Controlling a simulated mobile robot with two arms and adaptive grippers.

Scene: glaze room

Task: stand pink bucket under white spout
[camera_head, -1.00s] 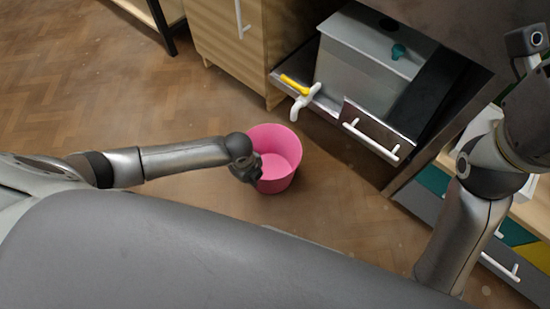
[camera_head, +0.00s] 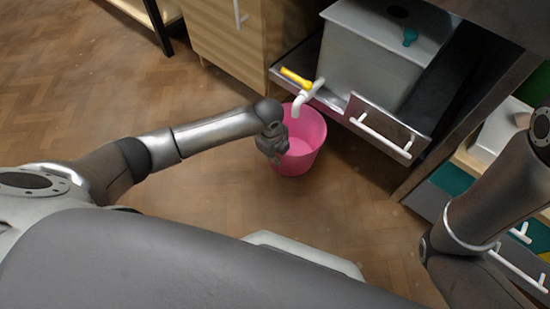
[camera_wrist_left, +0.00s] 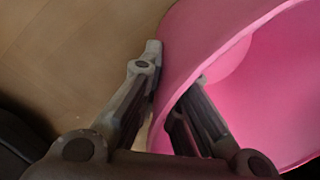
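The pink bucket (camera_head: 310,158) is upright over the wood floor, with its open top facing up. My left gripper (camera_head: 273,148) is at its left rim. I cannot tell the height gap, or whether the bucket touches the floor. My right gripper is out of view.
A yellow lever (camera_head: 295,77) sits by the spout. A drawer front with a white handle (camera_head: 380,137) juts out right of the bucket. A wooden cabinet (camera_head: 235,45) stands behind left. Floor to the left is clear (camera_head: 75,85).

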